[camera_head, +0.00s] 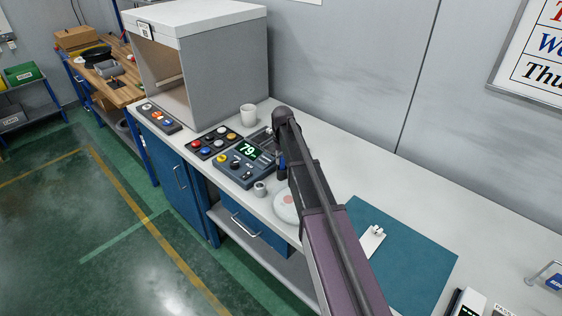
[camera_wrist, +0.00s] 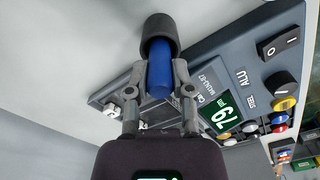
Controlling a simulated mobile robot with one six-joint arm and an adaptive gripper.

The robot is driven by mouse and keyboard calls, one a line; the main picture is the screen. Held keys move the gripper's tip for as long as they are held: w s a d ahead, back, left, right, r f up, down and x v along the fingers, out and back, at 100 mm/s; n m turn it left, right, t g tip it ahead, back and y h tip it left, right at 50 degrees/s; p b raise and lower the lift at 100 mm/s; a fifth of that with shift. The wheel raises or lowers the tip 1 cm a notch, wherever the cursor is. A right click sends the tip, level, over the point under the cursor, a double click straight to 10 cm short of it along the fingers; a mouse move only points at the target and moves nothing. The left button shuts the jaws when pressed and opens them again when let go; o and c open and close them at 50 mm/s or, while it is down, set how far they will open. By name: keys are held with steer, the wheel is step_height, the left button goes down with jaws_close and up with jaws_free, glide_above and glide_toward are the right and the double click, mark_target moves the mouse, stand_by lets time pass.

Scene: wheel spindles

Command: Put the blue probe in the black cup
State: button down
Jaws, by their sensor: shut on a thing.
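The blue probe (camera_wrist: 159,72) is between the fingers of my gripper (camera_wrist: 160,84) in the wrist view, and the fingers are shut on it. The black cup (camera_wrist: 160,28) is at the probe's far end, and its rim overlaps that end. The probe's tip is hidden there, so I cannot tell how deep it sits. In the head view a bit of the blue probe (camera_head: 281,161) shows just left of my arm, beside the meter. My arm hides most of the gripper and the cup there.
The meter (camera_head: 230,175) reading 79 stands close left of the probe. A small metal cup (camera_head: 259,189) and a white round disc (camera_head: 288,207) are in front. A white mug (camera_head: 248,115) stands behind. A teal mat (camera_head: 415,262) lies to the right with a white piece on it.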

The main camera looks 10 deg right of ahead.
steer(key=shift+f, duration=0.15)
steer(key=c, duration=0.5)
jaws_free()
step_height(320, 180, up, 12)
steer(key=p, duration=1.2)
steer(key=shift+r, duration=0.2)
stand_by(0.4)
steer(key=s, duration=2.9)
steer(key=shift+a, duration=0.2)
